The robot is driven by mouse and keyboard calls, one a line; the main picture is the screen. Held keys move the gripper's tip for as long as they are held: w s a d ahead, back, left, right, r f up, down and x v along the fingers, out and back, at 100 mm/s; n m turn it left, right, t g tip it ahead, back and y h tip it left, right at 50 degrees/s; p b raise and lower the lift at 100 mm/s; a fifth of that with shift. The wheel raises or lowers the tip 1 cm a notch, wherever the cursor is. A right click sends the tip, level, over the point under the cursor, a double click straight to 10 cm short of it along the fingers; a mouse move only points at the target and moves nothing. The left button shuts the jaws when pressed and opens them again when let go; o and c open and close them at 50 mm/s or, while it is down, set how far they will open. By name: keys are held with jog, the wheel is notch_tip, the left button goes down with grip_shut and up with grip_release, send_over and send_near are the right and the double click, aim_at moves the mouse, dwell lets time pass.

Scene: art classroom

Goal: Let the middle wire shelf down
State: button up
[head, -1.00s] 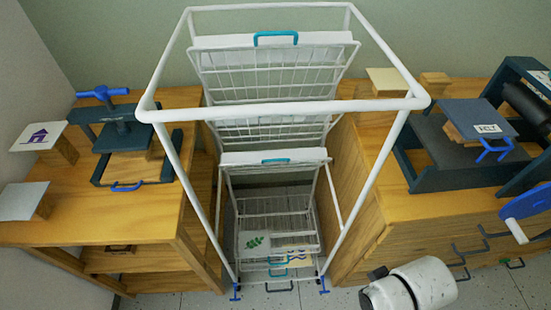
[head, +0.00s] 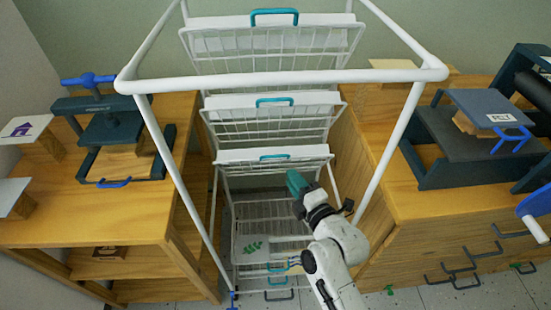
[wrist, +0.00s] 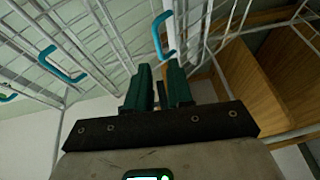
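The white wire rack (head: 290,78) stands ahead. Three wire shelves with teal handles are tilted up one above another: the upper (head: 262,38), the one below it (head: 270,118) and the lowest raised one (head: 258,166). Further shelves (head: 255,225) lie flat low down. My gripper (head: 297,183) is in the rack's front right, just below and right of the lowest raised shelf's handle (head: 275,156). In the wrist view its teal fingers (wrist: 158,88) are parted with nothing between them. A teal handle (wrist: 162,35) shows beyond the fingertips, apart from them; I cannot tell which shelf it belongs to.
A wooden cabinet with a dark press (head: 110,130) stands left of the rack. Another cabinet (head: 440,230) with a roller press (head: 470,140) stands close on the right. The rack's front frame bar (head: 290,78) crosses above my arm. A printed sheet (head: 255,248) lies on a low shelf.

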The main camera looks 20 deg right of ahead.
aim_at(275, 157)
jog(key=w+p, duration=0.1)
jog(key=w, duration=0.2)
jog(key=w+p, duration=0.1)
jog(key=w, duration=0.2)
jog(key=w+a+p, duration=0.1)
jog(key=w+p, duration=0.1)
jog(key=w, duration=0.1)
jog(key=shift+w+a+f, duration=0.1)
jog(key=shift+f, duration=0.15)
jog(key=shift+w+a+f, duration=0.1)
jog(key=shift+w+f, duration=0.05)
jog(key=shift+w, duration=0.65)
jog(key=shift+c, duration=0.4)
grip_shut()
